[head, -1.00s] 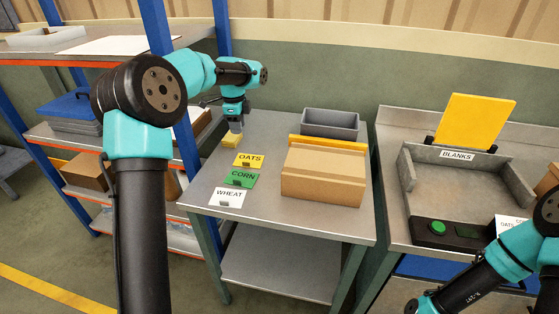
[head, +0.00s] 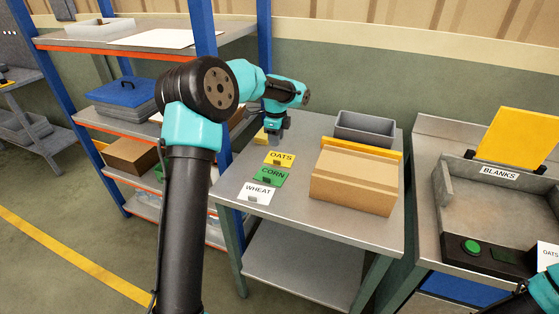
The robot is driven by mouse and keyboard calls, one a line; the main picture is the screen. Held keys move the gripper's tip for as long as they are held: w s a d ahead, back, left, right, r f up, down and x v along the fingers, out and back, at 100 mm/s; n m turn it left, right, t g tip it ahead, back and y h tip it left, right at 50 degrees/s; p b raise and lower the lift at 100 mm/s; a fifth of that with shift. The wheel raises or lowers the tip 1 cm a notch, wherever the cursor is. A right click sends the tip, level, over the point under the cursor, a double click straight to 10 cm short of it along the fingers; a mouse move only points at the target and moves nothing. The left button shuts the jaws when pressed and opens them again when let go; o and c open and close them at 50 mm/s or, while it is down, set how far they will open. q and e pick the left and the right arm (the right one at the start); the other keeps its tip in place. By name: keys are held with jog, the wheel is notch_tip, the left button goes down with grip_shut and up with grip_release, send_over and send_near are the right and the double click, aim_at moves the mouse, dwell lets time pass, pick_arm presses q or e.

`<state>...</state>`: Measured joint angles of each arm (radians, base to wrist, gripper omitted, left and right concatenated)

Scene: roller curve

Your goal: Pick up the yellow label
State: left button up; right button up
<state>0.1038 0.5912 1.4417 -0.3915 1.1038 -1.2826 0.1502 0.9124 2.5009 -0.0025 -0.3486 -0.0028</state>
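The yellow label marked OATS (head: 281,158) lies flat near the left edge of the metal table, with a small dark clip-like part at its front. My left gripper (head: 276,136) points down just behind it, apart from it in the picture. Its fingers are too small and merged to tell open from shut. A small yellow block (head: 260,136) sits left of the gripper. My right gripper is out of view; only part of that arm shows at the lower right corner.
Green CORN (head: 270,176) and white WHEAT (head: 257,193) labels lie in front of OATS. A cardboard box (head: 353,180) and grey bin (head: 364,128) stand to the right. A shelf rack (head: 128,102) borders the table's left. Bare table (head: 300,207) lies at the front.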

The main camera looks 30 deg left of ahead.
pick_arm(q)
send_over(276, 161)
jog(key=shift+f, duration=2.35)
jog(key=shift+w+f, duration=0.15)
jog(key=shift+f, duration=2.45)
grip_shut()
